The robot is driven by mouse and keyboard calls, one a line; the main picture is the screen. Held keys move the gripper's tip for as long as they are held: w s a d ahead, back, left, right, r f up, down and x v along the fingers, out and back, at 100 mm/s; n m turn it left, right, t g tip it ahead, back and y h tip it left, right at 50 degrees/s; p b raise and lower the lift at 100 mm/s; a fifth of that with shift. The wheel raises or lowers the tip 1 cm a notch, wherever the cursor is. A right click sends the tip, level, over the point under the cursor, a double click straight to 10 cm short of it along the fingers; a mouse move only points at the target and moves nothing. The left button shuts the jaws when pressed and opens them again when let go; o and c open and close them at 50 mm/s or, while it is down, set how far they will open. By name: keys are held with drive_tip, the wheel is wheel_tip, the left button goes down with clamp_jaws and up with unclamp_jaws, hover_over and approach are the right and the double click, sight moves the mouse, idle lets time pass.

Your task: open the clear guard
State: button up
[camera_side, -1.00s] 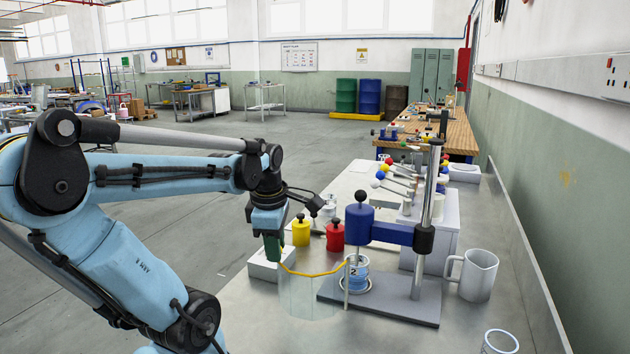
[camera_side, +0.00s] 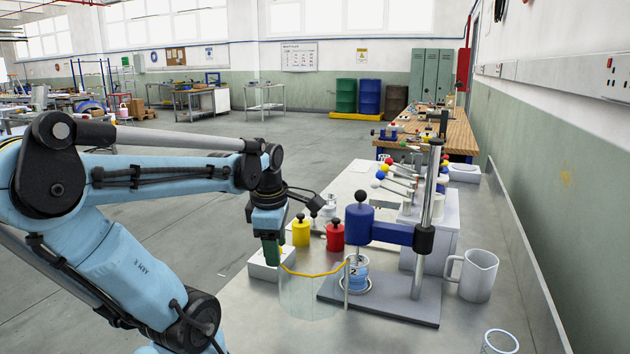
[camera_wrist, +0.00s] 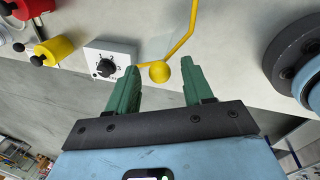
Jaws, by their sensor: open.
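The clear guard (camera_side: 310,298) is a curved see-through panel with a yellow top rim. In the side view it extends left from a thin upright beside the beaker marked 2 (camera_side: 357,272). The beaker stands on the grey base under the blue nozzle head (camera_side: 359,222). In the wrist view the yellow rim ends in a round yellow knob (camera_wrist: 159,72). My gripper (camera_side: 271,248) is at the guard's left end. Its green fingers (camera_wrist: 160,86) are open, one on each side of the knob's line, with the knob near the fingertips. Contact cannot be told.
A yellow pot (camera_side: 301,232) and a red pot (camera_side: 335,236) stand behind the guard. A white box with a dial (camera_wrist: 110,60) is close to my fingers. A steel post (camera_side: 428,210) and white mug (camera_side: 473,275) stand right.

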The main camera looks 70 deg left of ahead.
wheel_tip(320, 180, up, 12)
drive_tip(key=s+d, duration=0.1)
drive_tip(key=d, duration=0.1)
idle(0.4)
drive_tip(key=shift+f, duration=0.1)
drive_tip(key=w+d+f+m+t, duration=0.2)
drive_tip(key=w+d+f+m, duration=0.2)
drive_tip(key=m, duration=0.6)
drive_tip(key=w+d+f+m+t+h, duration=0.1)
drive_tip(key=w+d+f+m+t, duration=0.1)
drive_tip(key=d+m, duration=0.5)
drive_tip(key=w+d+f+m+t+h, duration=0.1)
drive_tip(key=w+d+f+m, duration=0.4)
drive_tip(key=m, duration=0.8)
drive_tip(key=shift+w+d+f+t, duration=0.35)
drive_tip(key=shift+d+f+t, duration=0.15)
drive_tip(key=shift+f+t, duration=0.1)
